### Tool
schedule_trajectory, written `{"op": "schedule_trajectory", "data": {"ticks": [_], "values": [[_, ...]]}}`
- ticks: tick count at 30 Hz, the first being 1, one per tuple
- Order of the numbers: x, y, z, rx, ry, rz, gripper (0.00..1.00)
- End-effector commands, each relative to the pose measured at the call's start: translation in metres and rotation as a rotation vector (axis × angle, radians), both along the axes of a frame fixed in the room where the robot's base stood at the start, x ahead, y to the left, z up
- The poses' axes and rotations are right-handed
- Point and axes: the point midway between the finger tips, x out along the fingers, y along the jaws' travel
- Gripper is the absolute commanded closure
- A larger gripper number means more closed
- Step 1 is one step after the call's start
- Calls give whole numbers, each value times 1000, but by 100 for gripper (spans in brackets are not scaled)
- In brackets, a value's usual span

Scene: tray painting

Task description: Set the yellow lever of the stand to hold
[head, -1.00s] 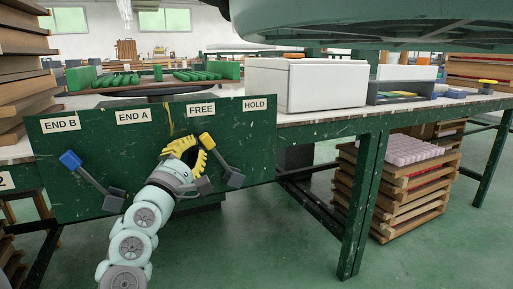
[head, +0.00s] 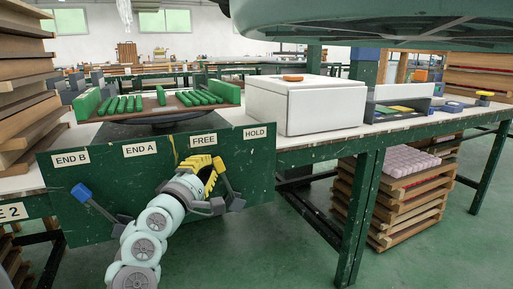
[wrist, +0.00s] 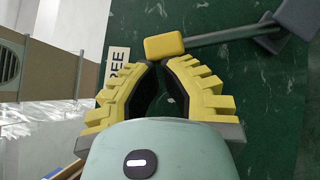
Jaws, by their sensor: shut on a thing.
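The dark green stand panel (head: 100,185) carries the labels END B, END A, FREE (head: 203,140) and HOLD (head: 255,133). The yellow lever (head: 229,186) pivots at the panel's lower right and leans up and left, its yellow end a little right of below FREE. My gripper (head: 213,167) is shut on the lever at its yellow end. In the wrist view, the yellow fingers (wrist: 161,64) come together at the yellow knob (wrist: 164,47), and the grey shaft runs right to its pivot block. The blue lever (head: 95,200) leans up and left, toward END B.
A tray with green bars (head: 160,104) sits above the panel. A white box (head: 305,105) and a grey bin (head: 400,108) stand on the table to the right. Stacked wooden trays (head: 385,205) stand beneath the table. Green floor lies open in front.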

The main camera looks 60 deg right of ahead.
Motion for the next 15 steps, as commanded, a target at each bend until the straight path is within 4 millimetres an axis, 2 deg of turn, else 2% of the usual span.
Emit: {"op": "schedule_trajectory", "data": {"ticks": [1, 3, 15], "values": [[-5, -5, 16, 35, -18, -7, 100], [-9, -11, 21, 85, -50, -8, 100], [-32, -47, 32, 375, -228, -14, 100]]}}
